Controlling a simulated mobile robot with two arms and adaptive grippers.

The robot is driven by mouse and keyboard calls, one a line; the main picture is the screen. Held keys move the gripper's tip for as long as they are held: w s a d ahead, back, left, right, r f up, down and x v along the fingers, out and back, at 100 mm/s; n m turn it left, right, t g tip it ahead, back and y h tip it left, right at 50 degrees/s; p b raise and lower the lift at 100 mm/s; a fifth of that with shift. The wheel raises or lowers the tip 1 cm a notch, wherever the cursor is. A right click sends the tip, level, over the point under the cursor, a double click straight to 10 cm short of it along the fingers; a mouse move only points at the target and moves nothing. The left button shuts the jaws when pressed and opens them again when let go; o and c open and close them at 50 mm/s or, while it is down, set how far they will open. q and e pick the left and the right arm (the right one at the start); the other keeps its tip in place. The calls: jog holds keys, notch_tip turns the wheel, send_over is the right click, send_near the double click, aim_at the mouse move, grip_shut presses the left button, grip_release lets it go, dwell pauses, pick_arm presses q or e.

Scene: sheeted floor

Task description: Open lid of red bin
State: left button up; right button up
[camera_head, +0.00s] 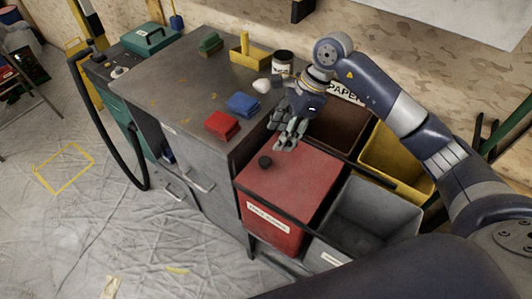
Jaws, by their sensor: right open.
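The red bin (268,224) stands beside the grey workbench with its flat red lid (295,182) closed on top. My right gripper (287,141) is open and empty, just behind and above the lid's far edge, to the right of the knob. I cannot tell whether its fingertips touch the lid. My left gripper is not in view.
A grey open bin (372,212), a yellow bin (398,165) and a brown bin (338,125) surround the red one. The sheeted floor at front left is mostly clear.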

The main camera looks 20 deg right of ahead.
aim_at(265, 160)
jog(key=p+x, duration=0.2)
jog(key=x, duration=0.8)
jog(key=shift+s+a, duration=0.1)
jog(key=shift+a, duration=0.1)
